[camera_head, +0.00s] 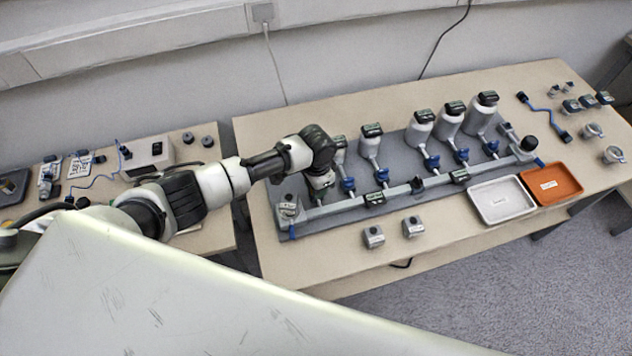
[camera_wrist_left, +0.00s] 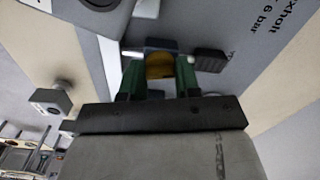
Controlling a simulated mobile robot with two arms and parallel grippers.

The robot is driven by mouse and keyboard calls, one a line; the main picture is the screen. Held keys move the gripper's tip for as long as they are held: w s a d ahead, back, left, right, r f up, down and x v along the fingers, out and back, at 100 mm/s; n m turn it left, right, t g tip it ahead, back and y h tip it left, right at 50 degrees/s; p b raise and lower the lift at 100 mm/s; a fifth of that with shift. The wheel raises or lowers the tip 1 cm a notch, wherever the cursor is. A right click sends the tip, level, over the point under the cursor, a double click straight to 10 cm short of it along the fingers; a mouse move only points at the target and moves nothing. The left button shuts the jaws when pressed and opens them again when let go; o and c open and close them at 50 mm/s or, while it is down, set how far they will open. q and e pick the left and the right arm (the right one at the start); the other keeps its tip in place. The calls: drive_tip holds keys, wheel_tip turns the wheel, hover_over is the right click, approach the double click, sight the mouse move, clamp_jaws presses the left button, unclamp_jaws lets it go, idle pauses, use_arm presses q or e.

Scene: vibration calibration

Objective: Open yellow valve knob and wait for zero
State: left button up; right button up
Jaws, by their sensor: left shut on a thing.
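The yellow valve knob (camera_wrist_left: 159,72) shows in the left wrist view between two green fingers. My left gripper (camera_wrist_left: 159,84) is shut on it. In the head view my left arm reaches over the left end of the grey rig board (camera_head: 400,207), and the wrist hides the knob and fingertips there. The pipe manifold (camera_head: 342,207) runs along the board, with several grey vessels (camera_head: 370,147) topped by dark displays behind it. Their readings are too small to read. My right gripper is in neither view.
A white tray (camera_head: 473,193) and an orange tray (camera_head: 577,177) sit at the table's right front. Two small grey devices (camera_head: 373,237) (camera_head: 413,227) stand in front of the board. A side table (camera_head: 196,231) at left holds cables and a box (camera_head: 150,157).

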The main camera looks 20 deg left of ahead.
use_arm(q)
drive_tip(key=shift+m, duration=1.2)
drive_tip(key=o, duration=0.9)
drive_tip(key=shift+o, duration=0.2)
drive_tip(key=shift+r, duration=0.15)
wheel_tip(320, 180, up, 10)
drive_tip(key=shift+r, duration=0.25)
